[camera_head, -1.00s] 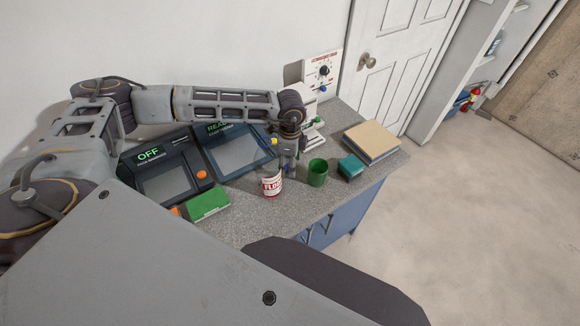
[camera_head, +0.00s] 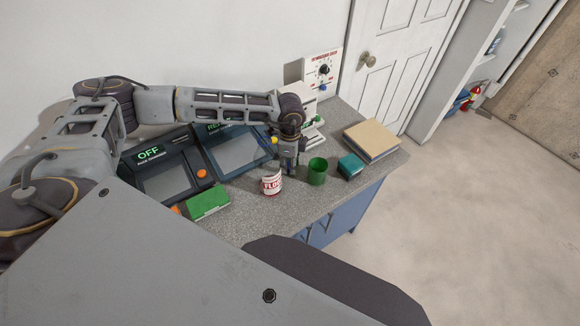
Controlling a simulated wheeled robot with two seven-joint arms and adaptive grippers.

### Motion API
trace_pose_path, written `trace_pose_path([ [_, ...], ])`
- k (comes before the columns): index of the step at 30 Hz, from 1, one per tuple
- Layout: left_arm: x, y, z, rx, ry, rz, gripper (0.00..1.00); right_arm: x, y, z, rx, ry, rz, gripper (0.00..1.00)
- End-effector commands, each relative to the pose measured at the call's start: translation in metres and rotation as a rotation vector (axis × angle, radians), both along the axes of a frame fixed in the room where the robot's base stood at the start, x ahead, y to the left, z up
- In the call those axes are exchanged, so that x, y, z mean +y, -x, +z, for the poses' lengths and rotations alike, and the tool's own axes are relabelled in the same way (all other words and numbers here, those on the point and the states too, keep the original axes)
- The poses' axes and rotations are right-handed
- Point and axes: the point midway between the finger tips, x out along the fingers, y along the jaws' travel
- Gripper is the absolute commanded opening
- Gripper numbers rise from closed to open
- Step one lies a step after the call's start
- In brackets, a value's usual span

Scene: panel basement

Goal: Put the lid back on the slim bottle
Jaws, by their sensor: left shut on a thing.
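My left gripper (camera_head: 288,167) reaches down over the counter from the left arm, between a white-and-red labelled container (camera_head: 271,184) and a green cup (camera_head: 317,172). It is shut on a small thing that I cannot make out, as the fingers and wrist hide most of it. The labelled container is close to the left of the fingers and looks slightly tilted; I cannot tell if they touch. I cannot clearly pick out the slim bottle or its lid. My right gripper is not in view.
The grey counter (camera_head: 258,208) also holds a green box (camera_head: 208,202), a teal box (camera_head: 350,166), a tan book (camera_head: 372,140) and two dark display devices, one marked OFF (camera_head: 165,178). A white panel device (camera_head: 322,68) stands behind. The counter's front edge is close to the container.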

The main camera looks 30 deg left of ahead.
Motion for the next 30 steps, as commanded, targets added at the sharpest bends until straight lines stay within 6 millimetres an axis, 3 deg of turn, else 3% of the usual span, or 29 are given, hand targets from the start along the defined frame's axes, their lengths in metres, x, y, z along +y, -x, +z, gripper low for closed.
trace_pose_path([
  [14, 0.0, 0.0, 0.007, -0.001, 0.001, 0.0, 0.22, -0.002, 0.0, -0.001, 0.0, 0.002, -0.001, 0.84],
  [30, 0.0, -0.001, 0.077, -0.003, 0.0, 0.0, 0.22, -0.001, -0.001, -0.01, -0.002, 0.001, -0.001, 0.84],
])
